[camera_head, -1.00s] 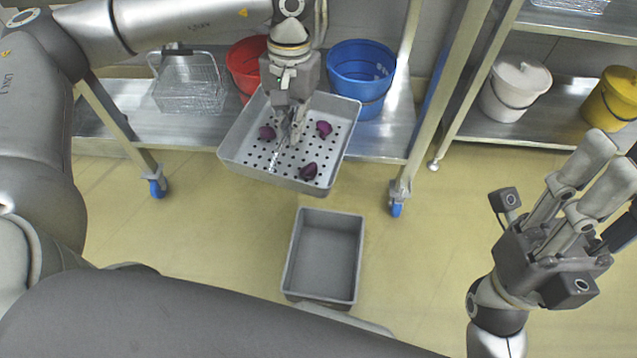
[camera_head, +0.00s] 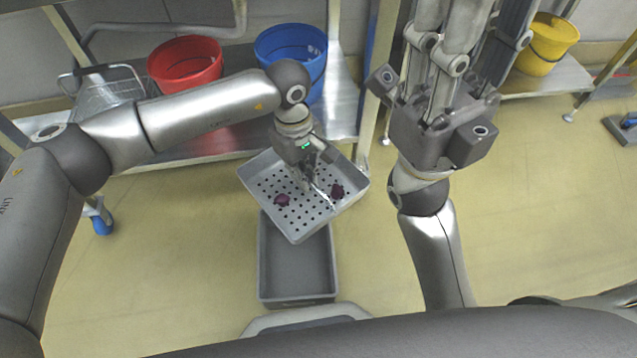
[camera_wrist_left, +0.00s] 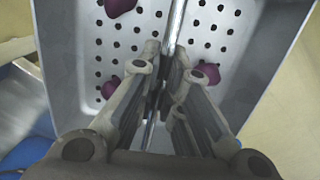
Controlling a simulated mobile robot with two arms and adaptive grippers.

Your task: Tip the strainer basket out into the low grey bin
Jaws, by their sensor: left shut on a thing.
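The strainer basket (camera_head: 297,226) is a square grey pan with a perforated bottom, hanging in the air in the head view. My left gripper (camera_head: 311,182) is shut on its thin metal handle bar, which also shows in the left wrist view (camera_wrist_left: 175,25). Dark purple onions (camera_head: 282,201) lie inside it; the wrist view shows three. The low grey bin (camera_head: 297,275) stands on the floor, its far end hidden under the basket. My right gripper (camera_head: 468,30) is raised at the right, empty, its fingers apart and their tips cut off by the top edge.
A metal shelf behind holds a wire basket (camera_head: 104,97), a red bucket (camera_head: 186,68) and a blue bucket (camera_head: 292,62). A yellow bucket (camera_head: 551,40) stands on another shelf at the right. The floor (camera_head: 545,215) at the right is mostly clear.

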